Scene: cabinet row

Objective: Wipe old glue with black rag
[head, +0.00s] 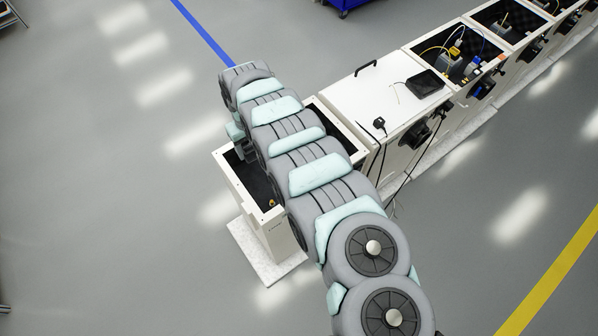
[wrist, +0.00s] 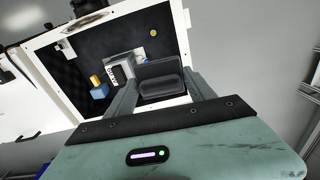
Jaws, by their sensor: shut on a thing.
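My gripper (wrist: 162,88) is shut on a dark, folded-looking piece, which I take for the black rag (wrist: 160,70), in the wrist view. It is over the open, black-lined cabinet (wrist: 62,45). A small yellow-orange spot (wrist: 153,33) lies on the lining beyond the rag; I cannot tell if it is the old glue. In the head view the open white cabinet (head: 232,187) stands under my arm, with a small orange-yellow thing (head: 271,203) in its near corner. My arm hides most of the cabinet's inside; the rag does not show there.
Inside the cabinet are a grey-white bracket-like part (wrist: 122,68) and a blue block with a yellow top (wrist: 98,88). To the right stands a closed white cabinet (head: 362,102) with a black handle (head: 366,67) and a dark flat item (head: 425,84). More open cabinets (head: 462,50) continue up right. Floor at left is clear.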

